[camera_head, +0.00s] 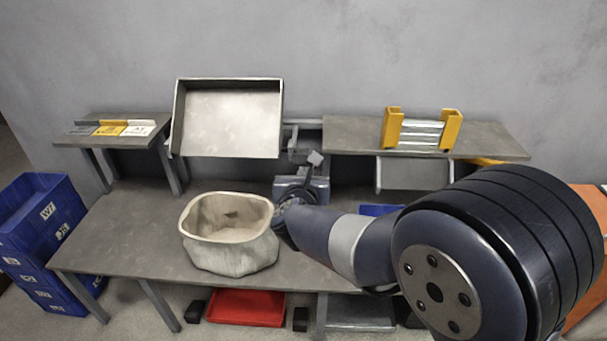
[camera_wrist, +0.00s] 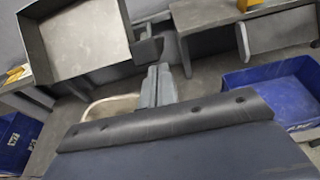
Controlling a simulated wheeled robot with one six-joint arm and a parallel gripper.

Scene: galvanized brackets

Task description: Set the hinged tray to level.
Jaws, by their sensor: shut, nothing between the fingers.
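The hinged tray (camera_head: 231,122) is a shallow grey box with raised walls, at the back left of centre in the head view. It is tilted, with its open side facing the camera. It also shows at the upper left of the wrist view (camera_wrist: 82,40). My gripper (camera_head: 315,158) is to the right of the tray's lower right corner, with its fingers pointing up. In the wrist view its two fingers (camera_wrist: 158,70) lie together with nothing between them, beside the tray's right wall. I cannot tell whether they touch it. The tray's hinge is not clearly visible.
A pale, soft-sided bin (camera_head: 232,262) stands on the workbench (camera_head: 130,235) below the tray. A right shelf (camera_head: 480,138) holds a yellow-ended rack (camera_head: 420,133). A left shelf (camera_head: 80,141) carries labelled blocks. Blue crates (camera_head: 40,215) stand at left; a red bin (camera_head: 246,308) is below.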

